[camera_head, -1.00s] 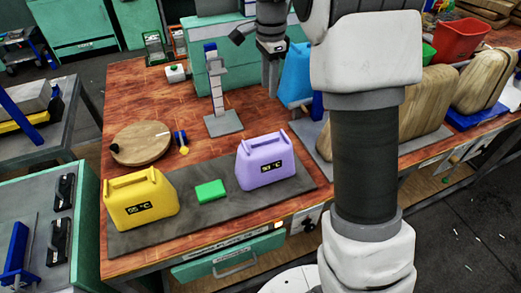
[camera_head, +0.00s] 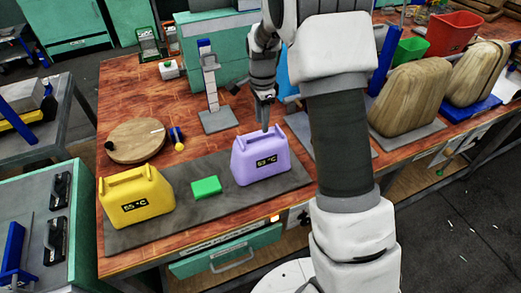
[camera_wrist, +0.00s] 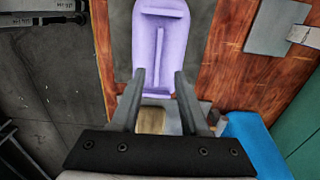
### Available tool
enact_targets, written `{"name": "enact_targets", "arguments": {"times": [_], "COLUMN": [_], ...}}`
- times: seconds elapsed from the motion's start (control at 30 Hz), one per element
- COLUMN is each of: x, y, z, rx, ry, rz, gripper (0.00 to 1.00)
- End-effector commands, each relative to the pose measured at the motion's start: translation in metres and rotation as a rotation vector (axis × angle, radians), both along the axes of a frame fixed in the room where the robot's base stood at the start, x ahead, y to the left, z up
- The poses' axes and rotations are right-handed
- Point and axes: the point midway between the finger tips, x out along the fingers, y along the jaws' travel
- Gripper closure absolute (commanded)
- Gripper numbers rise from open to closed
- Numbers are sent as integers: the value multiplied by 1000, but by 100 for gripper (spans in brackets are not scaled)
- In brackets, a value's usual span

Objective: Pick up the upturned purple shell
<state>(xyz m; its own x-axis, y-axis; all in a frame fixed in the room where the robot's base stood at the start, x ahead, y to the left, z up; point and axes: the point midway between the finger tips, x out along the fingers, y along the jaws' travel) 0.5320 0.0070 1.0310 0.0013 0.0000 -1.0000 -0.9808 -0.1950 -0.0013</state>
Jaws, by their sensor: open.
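The purple shell (camera_head: 261,158) stands on the dark mat, its handle bar on top and a small black temperature display on its front. In the wrist view the purple shell (camera_wrist: 160,45) is seen from above, ahead of and partly between my fingers. My gripper (camera_head: 266,118) points down just above and behind the shell's top in the head view. In the wrist view my gripper (camera_wrist: 157,85) is open, its two fingers apart with nothing held. I cannot tell whether a finger touches the shell.
A green block (camera_head: 206,187) and a yellow shell (camera_head: 137,199) stand left of the purple shell on the mat (camera_head: 225,206). Behind are a round wooden board (camera_head: 135,140) and an upright stand (camera_head: 211,90). Wooden shells (camera_head: 408,97) stand to the right. A blue object (camera_wrist: 252,145) is near my gripper.

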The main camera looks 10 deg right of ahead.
Motion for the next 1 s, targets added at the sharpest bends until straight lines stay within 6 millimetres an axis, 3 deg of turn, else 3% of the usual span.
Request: {"name": "enact_targets", "arguments": {"times": [0.2,0.5,0.57,0.77,1.0], "x": [-4,-4,-4,-4,-4], "y": [0,1,1,1,1], "z": [-32,-38,-38,-38,-38], "rx": [-1,-1,-1,-1,-1], "ry": [3,0,0,0,0], "rz": [-2,0,0,0,0], "gripper": [55,55,62,98,100]}}
